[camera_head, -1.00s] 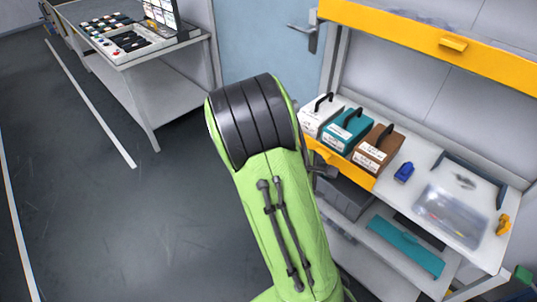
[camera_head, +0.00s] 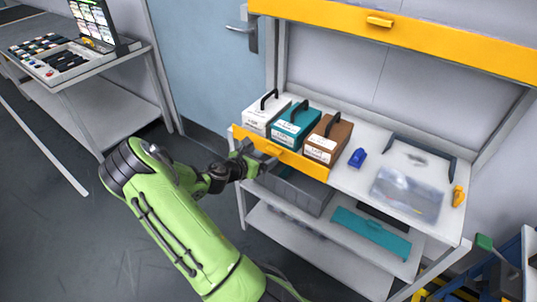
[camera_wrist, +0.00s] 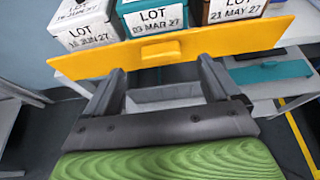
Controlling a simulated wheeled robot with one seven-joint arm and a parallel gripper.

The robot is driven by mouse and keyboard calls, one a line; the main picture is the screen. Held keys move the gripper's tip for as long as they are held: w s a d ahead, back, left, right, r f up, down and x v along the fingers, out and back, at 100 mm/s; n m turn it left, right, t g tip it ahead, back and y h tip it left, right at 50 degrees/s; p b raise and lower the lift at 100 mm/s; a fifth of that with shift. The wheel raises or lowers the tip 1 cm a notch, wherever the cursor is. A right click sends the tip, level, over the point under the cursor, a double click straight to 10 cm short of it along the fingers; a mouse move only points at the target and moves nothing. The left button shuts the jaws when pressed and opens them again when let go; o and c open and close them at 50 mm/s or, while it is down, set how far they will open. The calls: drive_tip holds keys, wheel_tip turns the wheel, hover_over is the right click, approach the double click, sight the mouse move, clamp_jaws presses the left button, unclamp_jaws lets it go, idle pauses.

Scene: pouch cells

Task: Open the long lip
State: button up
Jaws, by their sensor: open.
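Two yellow lips with handles are in view. The longer one (camera_head: 460,47) runs along the top of the bench in the head view, its handle (camera_head: 380,21) near its left part. The shorter one (camera_head: 300,164) is on the shelf front below the boxes; it also fills the upper wrist view (camera_wrist: 90,63), with its handle (camera_wrist: 161,50) in the middle. My gripper (camera_head: 264,159) is open and empty in front of this shorter lip. In the wrist view its fingertips (camera_wrist: 162,68) are spread either side of the handle, slightly below it. Contact cannot be told.
White (camera_head: 263,117), teal (camera_head: 293,126) and brown (camera_head: 328,139) lot boxes stand behind the shorter lip. A blue object (camera_head: 357,158) and a clear container (camera_head: 408,196) are on the worktop. A grey bin (camera_head: 295,190) is beneath. Open floor lies left.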

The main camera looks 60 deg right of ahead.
sight(272, 151)
drive_tip(key=x, duration=0.6)
drive_tip(key=shift+b, duration=0.4)
